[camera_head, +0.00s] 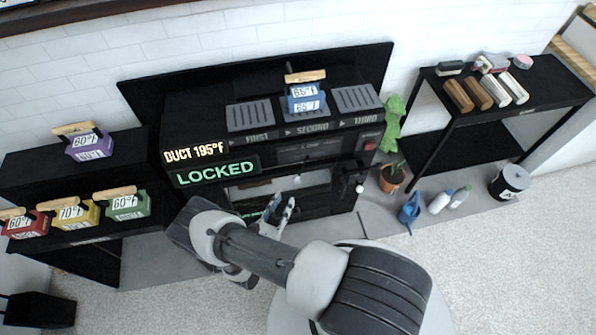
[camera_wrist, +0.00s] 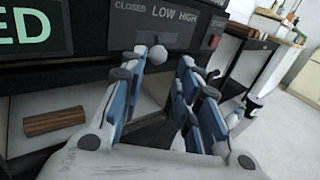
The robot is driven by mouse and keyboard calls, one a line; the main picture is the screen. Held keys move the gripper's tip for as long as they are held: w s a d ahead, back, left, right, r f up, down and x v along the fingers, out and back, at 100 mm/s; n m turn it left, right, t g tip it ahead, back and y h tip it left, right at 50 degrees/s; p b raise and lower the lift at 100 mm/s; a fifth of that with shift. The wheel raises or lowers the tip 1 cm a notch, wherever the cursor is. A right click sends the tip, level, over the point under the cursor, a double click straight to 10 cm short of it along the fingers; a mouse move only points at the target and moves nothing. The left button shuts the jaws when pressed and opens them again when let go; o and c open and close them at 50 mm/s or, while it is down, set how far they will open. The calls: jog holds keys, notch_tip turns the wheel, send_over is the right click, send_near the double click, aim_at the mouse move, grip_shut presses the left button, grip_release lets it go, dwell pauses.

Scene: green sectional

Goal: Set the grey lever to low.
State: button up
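The grey lever has a round pale knob (camera_wrist: 158,54) on a short stem below the panel labels CLOSED, LOW and HIGH.
The display (camera_head: 218,172) reads LOCKED, under a DUCT 195°F sign (camera_head: 193,153). A red switch (camera_wrist: 210,42) is right of the labels. A wooden block (camera_wrist: 54,121) lies in the lower opening. A potted plant (camera_head: 391,178) and blue watering can (camera_head: 409,212) stand right of the unit.

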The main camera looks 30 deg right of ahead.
jog(key=f, duration=0.1)
jog(key=b, duration=0.3)
send_near(309, 155)
jog(key=shift+n+t, duration=0.3)
jog(key=shift+n, duration=0.1)
jog(key=x, duration=0.4)
jog(key=shift+w+d+f, duration=0.1)
jog(key=shift+d+f, duration=0.15)
jog(key=shift+f, duration=0.05)
grip_shut()
